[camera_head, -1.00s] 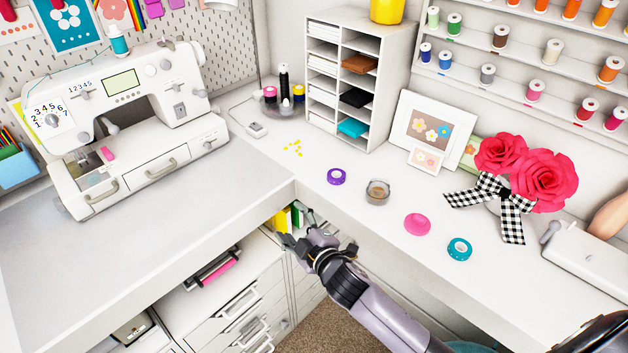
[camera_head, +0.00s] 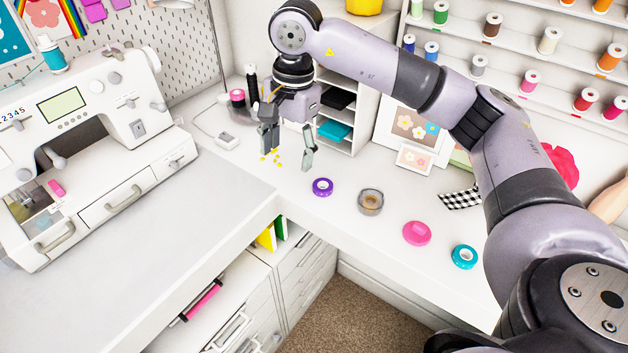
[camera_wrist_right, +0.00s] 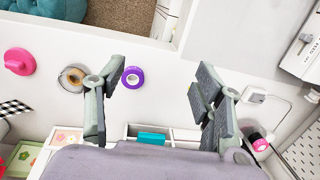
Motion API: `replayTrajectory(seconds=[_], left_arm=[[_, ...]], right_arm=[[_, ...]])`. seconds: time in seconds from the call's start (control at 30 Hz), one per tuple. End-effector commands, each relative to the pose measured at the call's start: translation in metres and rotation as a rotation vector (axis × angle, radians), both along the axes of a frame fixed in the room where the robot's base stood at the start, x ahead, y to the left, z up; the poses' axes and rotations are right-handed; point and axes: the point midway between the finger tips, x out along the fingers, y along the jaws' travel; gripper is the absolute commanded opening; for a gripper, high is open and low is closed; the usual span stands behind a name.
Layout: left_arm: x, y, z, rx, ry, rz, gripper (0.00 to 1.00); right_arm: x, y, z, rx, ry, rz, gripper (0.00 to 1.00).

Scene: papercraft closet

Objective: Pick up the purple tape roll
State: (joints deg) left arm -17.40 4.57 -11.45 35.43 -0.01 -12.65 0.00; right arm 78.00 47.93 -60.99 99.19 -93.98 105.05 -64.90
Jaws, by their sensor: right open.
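The purple tape roll (camera_head: 323,187) lies flat on the white desk in the head view, left of a brown tape roll (camera_head: 370,201). My right gripper (camera_head: 288,160) is open and empty, fingers pointing down, above the desk to the left of and behind the purple roll. In the right wrist view the purple tape roll (camera_wrist_right: 132,77) shows beside the tip of the left-hand finger, apart from the middle of the open jaws (camera_wrist_right: 165,85). My left gripper is in neither view.
A pink round item (camera_head: 417,233) and a teal tape roll (camera_head: 464,257) lie farther right. The paper organizer (camera_head: 356,125) stands behind my gripper. The sewing machine (camera_head: 75,130) is at left, with a white corded device (camera_head: 227,140) nearby. The desk's front edge is close to the rolls.

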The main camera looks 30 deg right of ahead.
Motion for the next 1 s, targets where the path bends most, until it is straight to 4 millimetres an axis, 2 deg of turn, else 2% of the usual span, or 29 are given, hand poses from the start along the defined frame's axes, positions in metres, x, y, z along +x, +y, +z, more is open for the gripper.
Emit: replayTrajectory(seconds=[0.03, 0.1, 0.2, 0.27, 0.8, 1.0], left_arm=[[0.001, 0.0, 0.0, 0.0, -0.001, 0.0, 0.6], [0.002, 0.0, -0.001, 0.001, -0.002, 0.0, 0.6], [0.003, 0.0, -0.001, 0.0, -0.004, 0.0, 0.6], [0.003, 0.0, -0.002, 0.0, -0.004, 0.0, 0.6], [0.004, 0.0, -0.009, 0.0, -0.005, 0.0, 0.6], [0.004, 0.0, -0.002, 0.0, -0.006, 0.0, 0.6]], right_arm=[[0.001, -0.024, 0.012, -0.083, -0.012, -0.008, 0.62], [-0.001, -0.047, 0.022, -0.164, -0.011, -0.015, 0.62], [-0.003, -0.063, 0.028, -0.222, -0.006, -0.023, 0.62], [-0.004, -0.066, 0.024, -0.231, -0.002, -0.023, 0.62], [0.0, -0.076, -0.066, -0.226, 0.001, -0.023, 0.62], [0.002, -0.08, -0.086, -0.228, -0.002, -0.024, 0.62]])
